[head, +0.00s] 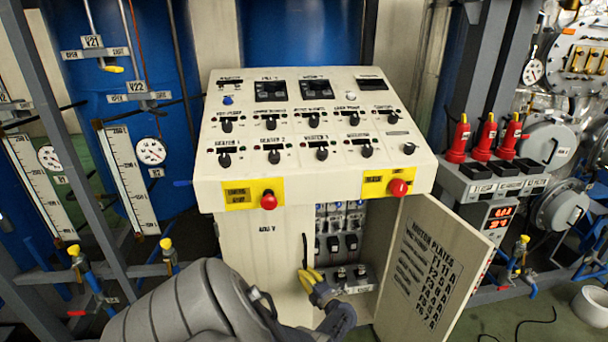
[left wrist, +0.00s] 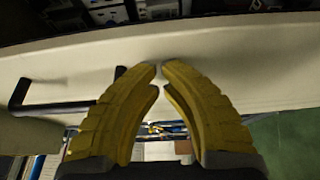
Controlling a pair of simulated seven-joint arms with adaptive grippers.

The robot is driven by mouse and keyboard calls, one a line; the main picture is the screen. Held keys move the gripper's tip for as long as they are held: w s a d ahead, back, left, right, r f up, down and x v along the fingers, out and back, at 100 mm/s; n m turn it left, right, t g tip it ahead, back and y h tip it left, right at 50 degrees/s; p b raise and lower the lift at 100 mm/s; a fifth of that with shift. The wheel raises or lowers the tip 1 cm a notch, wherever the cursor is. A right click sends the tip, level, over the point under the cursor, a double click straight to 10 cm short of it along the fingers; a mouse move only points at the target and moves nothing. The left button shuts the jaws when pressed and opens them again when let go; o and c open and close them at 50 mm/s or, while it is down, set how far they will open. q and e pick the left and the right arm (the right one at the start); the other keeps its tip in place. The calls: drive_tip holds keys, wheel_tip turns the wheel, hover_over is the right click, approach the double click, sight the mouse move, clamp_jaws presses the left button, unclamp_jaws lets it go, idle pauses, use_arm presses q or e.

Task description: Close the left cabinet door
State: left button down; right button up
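The left cabinet door (head: 264,262) is a cream panel at the lower front of the console, with a black bar handle (head: 305,250) near its right edge. Whether it stands slightly ajar is hard to tell. My left gripper (head: 308,278) has yellow fingers and is at the door's right edge, just below the handle. In the left wrist view its fingertips (left wrist: 160,68) nearly meet, with nothing seen between them. They are in front of the cream panel (left wrist: 240,62), and the handle (left wrist: 65,95) is to their left, apart from them. My right gripper is out of view.
The right cabinet door (head: 433,270), with a printed list, stands wide open. Switches show in the cabinet's interior (head: 345,235). The sloped console top (head: 310,130) with knobs and red buttons overhangs the doors. Pipes, valves and gauges flank both sides.

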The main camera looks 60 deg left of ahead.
use_arm(q)
drive_tip(key=d, duration=1.2)
drive_tip(key=w+d+f+m+t+h, duration=0.1)
drive_tip(key=w+d+m+t, duration=0.1)
drive_tip(key=w+m+t, duration=0.35)
drive_tip(key=w+d+m+t+h, duration=0.1)
drive_tip(key=w+d+m+t, duration=0.1)
drive_tip(key=w+m+t, duration=0.4)
drive_tip(key=w+d+f+m+t+h, duration=0.2)
drive_tip(key=w+d+f+m+h, duration=0.2)
drive_tip(key=d+f+m+h, duration=0.8)
drive_tip(key=s+d+f+m+g+h, duration=0.3)
drive_tip(key=s+d+f+m+g, duration=0.1)
drive_tip(key=s+d+f+m, duration=0.75)
drive_tip(key=s+d+f+m+g, duration=0.2)
drive_tip(key=s+f, duration=0.2)
drive_tip(key=s, duration=1)
drive_tip(key=s+d+f+m+g, duration=0.1)
drive_tip(key=s+f, duration=0.3)
drive_tip(key=s, duration=1)
drive_tip(key=s+d+f+m+g+h, duration=0.1)
drive_tip(key=s+d+f+m+g, duration=0.1)
drive_tip(key=s, duration=1.2)
wheel_tip(320, 180, down, 3)
drive_tip(key=shift+d+f+m+g, duration=0.1)
drive_tip(key=shift+d+m+g, duration=0.3)
drive_tip(key=shift+g, duration=0.55)
